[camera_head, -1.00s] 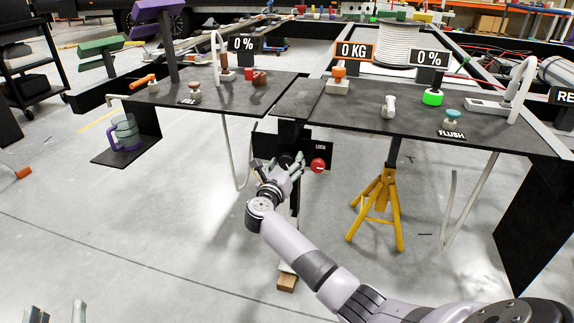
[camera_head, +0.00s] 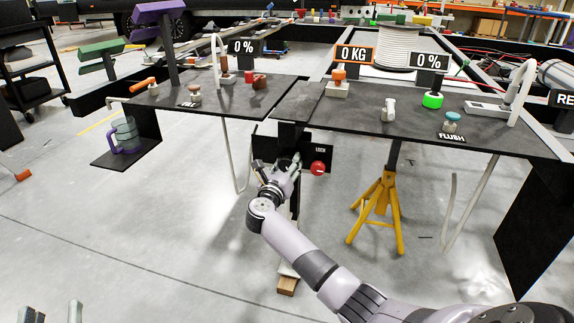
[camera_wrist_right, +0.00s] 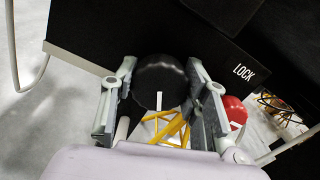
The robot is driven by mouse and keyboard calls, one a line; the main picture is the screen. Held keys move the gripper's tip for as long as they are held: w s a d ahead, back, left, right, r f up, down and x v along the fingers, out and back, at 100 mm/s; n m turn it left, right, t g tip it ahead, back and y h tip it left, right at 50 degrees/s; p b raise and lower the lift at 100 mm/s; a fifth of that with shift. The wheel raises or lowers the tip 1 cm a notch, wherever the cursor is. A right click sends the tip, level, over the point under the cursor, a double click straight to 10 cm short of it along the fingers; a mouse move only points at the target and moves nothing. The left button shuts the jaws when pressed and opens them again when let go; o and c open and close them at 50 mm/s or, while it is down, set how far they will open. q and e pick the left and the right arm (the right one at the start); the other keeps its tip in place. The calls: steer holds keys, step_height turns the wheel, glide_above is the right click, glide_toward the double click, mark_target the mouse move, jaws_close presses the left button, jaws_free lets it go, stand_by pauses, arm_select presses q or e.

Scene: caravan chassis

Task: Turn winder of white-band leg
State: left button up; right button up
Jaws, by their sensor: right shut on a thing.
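A black round knob (camera_wrist_right: 160,82) with a short white mark sits on the black panel marked LOCK (camera_head: 318,148). My right gripper (camera_head: 287,168) is at this knob, and in the right wrist view its fingers (camera_wrist_right: 158,100) stand on either side of it, shut on it. A dark leg (camera_head: 294,205) runs down below the panel, partly hidden by my right arm. A pale part (camera_head: 288,268) shows near its foot, but I cannot tell if it is a white band. My left gripper (camera_head: 52,313) shows only as two separated fingertips at the bottom left, open and empty.
A red knob (camera_head: 318,168) sits close to the right of my right gripper on the same panel. A yellow stand (camera_head: 379,205) is further right. A wood block (camera_head: 287,286) lies under the leg. The dark counter (camera_head: 300,100) overhangs the panel.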

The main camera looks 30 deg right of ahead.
steer(key=shift+c, duration=1.2)
